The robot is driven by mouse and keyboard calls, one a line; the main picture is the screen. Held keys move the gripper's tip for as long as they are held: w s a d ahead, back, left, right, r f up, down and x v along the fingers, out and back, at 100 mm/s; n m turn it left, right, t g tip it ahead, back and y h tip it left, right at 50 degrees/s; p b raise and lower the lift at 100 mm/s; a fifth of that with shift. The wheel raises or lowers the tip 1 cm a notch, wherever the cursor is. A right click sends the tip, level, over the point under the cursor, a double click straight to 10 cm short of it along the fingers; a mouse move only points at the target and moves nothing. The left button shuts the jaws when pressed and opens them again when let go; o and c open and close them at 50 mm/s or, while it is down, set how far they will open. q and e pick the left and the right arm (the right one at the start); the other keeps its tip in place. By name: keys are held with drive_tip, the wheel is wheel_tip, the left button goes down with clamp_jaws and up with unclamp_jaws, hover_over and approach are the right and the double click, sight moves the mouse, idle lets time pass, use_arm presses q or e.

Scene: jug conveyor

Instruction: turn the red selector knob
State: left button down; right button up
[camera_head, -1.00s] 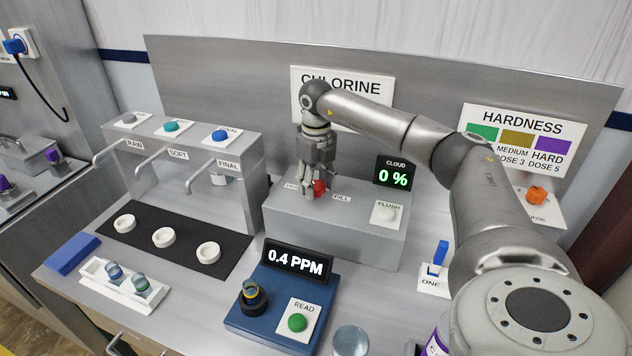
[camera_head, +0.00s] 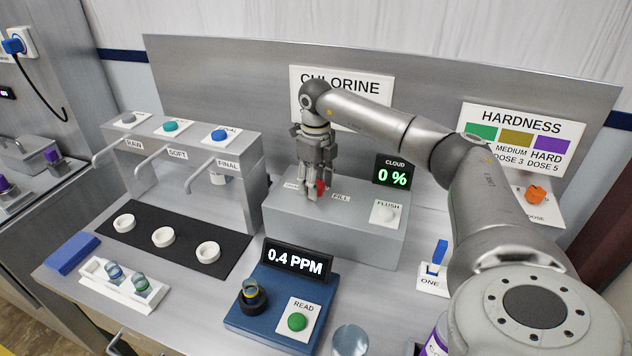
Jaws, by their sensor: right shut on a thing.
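The red selector knob (camera_head: 321,186) stands on top of the grey box (camera_head: 300,221) below the CHLORINE sign, beside a FILL label (camera_head: 341,197). Only a bit of its red side shows; the rest is hidden by my fingers. My right gripper (camera_head: 314,190) points straight down over the box, with its fingers shut on the knob. My left gripper is not in view.
The FLUSH button (camera_head: 389,214) sits right of the knob on the same box. A CLOUD display (camera_head: 395,172) reading 0 % stands behind it. A blue meter (camera_head: 253,318) reading 0.4 PPM is in front. Taps (camera_head: 209,168) stand at left.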

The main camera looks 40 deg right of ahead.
drive_tip(key=o, duration=1)
drive_tip(key=shift+r, duration=0.1)
wheel_tip(320, 180, up, 12)
drive_tip(key=shift+f, duration=0.1)
